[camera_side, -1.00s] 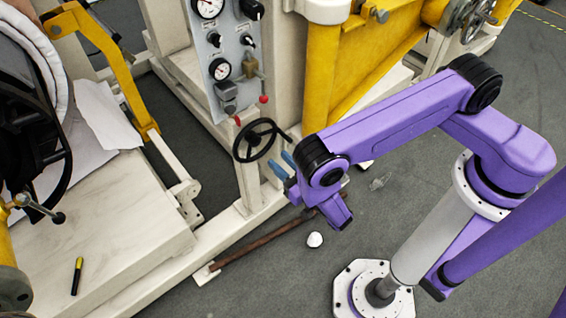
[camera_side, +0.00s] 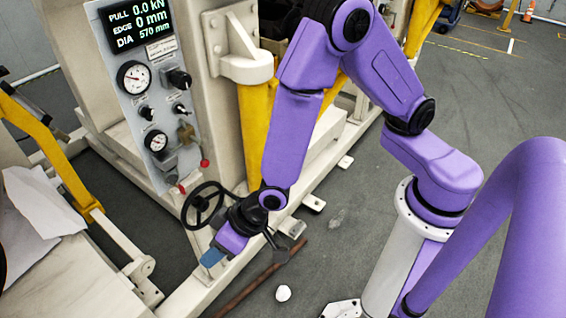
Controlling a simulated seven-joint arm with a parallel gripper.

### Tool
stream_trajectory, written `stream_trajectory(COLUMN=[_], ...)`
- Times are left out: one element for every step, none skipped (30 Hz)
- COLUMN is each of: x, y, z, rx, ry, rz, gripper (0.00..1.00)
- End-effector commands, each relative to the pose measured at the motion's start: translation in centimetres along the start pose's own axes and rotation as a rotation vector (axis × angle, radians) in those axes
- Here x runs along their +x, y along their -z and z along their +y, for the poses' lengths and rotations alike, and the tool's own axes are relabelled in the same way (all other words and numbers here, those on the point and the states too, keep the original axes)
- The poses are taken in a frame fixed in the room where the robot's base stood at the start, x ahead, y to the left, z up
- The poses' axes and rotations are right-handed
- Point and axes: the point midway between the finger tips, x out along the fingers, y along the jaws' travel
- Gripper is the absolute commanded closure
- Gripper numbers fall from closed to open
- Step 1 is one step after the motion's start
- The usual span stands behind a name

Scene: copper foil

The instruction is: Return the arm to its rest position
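My purple arm (camera_side: 296,135) stands at the right and is bent, its elbow raised high and its forearm pointing down. My gripper (camera_side: 213,257) is at the lower middle, beside the black handwheel (camera_side: 203,205) of the machine. Its blue fingertip points down and left. Only one blue fingertip shows clearly, so the gap between the fingers is hidden. I see nothing held in it. I cannot tell whether it touches the machine's frame behind it.
A control panel (camera_side: 150,110) with gauges, knobs and a lit display stands behind at left. A cream machine rail (camera_side: 200,290) runs below my gripper. Grey floor at right is open.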

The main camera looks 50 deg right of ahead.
Motion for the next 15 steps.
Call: stream_trajectory(x=[-1.9,-2.9,-4.2,-5.3,-6.3,-7.8,-8.9,-10.0,-11.4,-12.5,-13.7,-15.1,-16.2,-17.3,-18.7], y=[0.0,-0.2,-0.5,-0.7,-1.0,-1.3,-1.6,-1.9,-2.3,-2.6,-2.9,-3.4,-3.7,-4.0,-4.5], z=[-0.5,-0.6,-0.8,-0.8,-0.8,-0.7,-0.6,-0.4,0.0,0.3,0.7,1.3,1.8,2.4,3.2], rx=[-0.030,-0.051,-0.081,-0.104,-0.130,-0.164,-0.191,-0.218,-0.256,-0.285,-0.313,-0.353,-0.382,-0.413,-0.453], ry=[0.031,0.045,0.063,0.074,0.085,0.098,0.107,0.114,0.121,0.126,0.129,0.131,0.130,0.129,0.125], rz=[-0.042,-0.072,-0.109,-0.136,-0.164,-0.198,-0.223,-0.248,-0.280,-0.302,-0.325,-0.354,-0.374,-0.395,-0.421], gripper=[0.66,0.66,0.66,0.66,0.66,0.66,0.66,0.66,0.66,0.66,0.66,0.66,0.66,0.66,0.66])
